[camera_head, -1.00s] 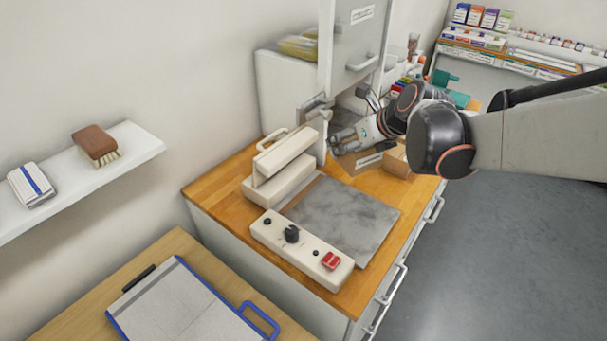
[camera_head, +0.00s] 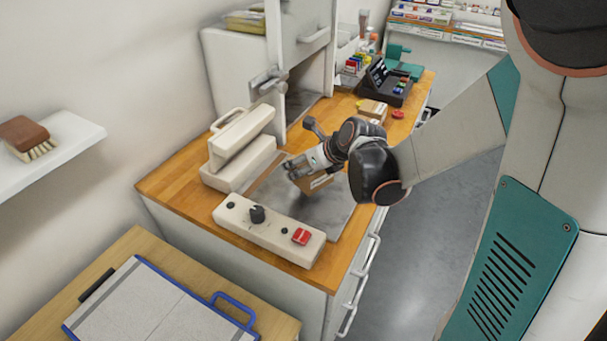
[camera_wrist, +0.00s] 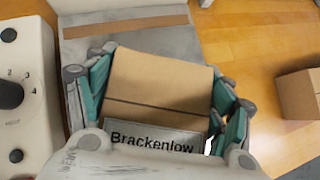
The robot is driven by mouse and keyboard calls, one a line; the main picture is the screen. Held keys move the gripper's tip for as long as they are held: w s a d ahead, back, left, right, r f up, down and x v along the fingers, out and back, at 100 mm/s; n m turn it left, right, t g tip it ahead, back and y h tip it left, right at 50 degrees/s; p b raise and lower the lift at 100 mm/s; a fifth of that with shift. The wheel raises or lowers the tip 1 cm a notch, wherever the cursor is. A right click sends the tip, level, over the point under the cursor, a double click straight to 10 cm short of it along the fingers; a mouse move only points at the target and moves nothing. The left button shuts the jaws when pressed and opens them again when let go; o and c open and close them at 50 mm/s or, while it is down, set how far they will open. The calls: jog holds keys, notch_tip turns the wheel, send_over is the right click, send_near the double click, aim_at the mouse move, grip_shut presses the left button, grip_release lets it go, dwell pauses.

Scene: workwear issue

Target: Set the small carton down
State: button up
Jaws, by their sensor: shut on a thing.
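A small brown carton (camera_wrist: 160,82) with a white label reading "Brackenlow" is between the teal-padded fingers of my gripper in the wrist view. My gripper (camera_head: 300,168) is shut on it, one finger along each side. In the head view the carton (camera_head: 314,184) is slightly tilted over the grey plate (camera_head: 335,215) of a cream machine. Its underside is hidden, so I cannot tell whether it touches the plate.
The machine's control panel (camera_head: 268,230), with a black knob and red switch, lies in front. Its raised cream arm (camera_head: 240,140) is to the left. A second brown carton (camera_head: 373,110) and a black terminal (camera_head: 388,82) stand farther back. Bare wood (camera_wrist: 235,45) shows beside the plate.

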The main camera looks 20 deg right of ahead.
jog(key=shift+f+b, duration=0.75)
jog(key=shift+f, duration=1.3)
jog(key=shift+f, duration=0.15)
jog(key=o, duration=1.7)
